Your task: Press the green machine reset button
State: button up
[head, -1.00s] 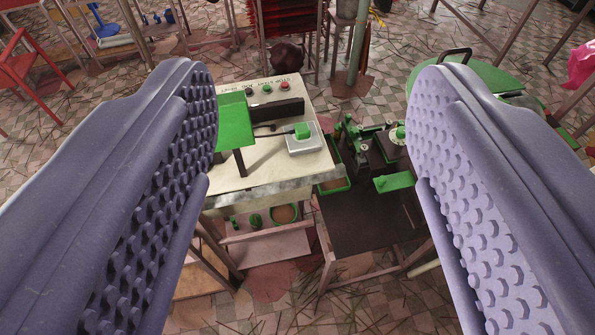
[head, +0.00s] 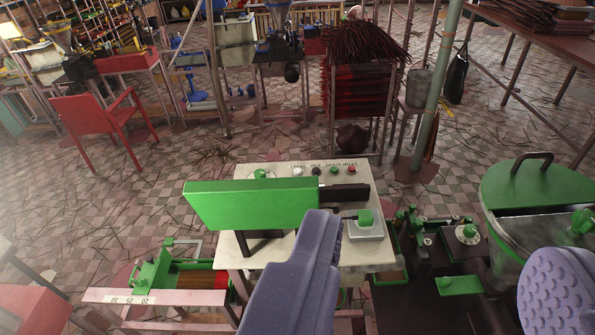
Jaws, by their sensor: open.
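The machine with a large green plate (head: 250,203) and a cream top (head: 285,252) stands in the middle. Along its far edge is a row of small round buttons: a white one (head: 297,173), a black one (head: 316,171), a green one (head: 333,170) and a red one (head: 350,170). Their lettering is upside down and too small to read surely. A grey block with a green top (head: 366,219) sits on the near right of the machine. My gripper (head: 436,238) is open and empty. Its left finger covers part of the machine's front; its right finger is at the lower right.
A dark machine with green parts (head: 430,255) stands on the right, beside a green-lidded drum (head: 535,190). A red chair (head: 105,120) is at the left. Behind the machine is a rack of dark red sticks (head: 362,100). Open tiled floor lies left and behind.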

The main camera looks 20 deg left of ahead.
grip_shut()
dwell(1.5)
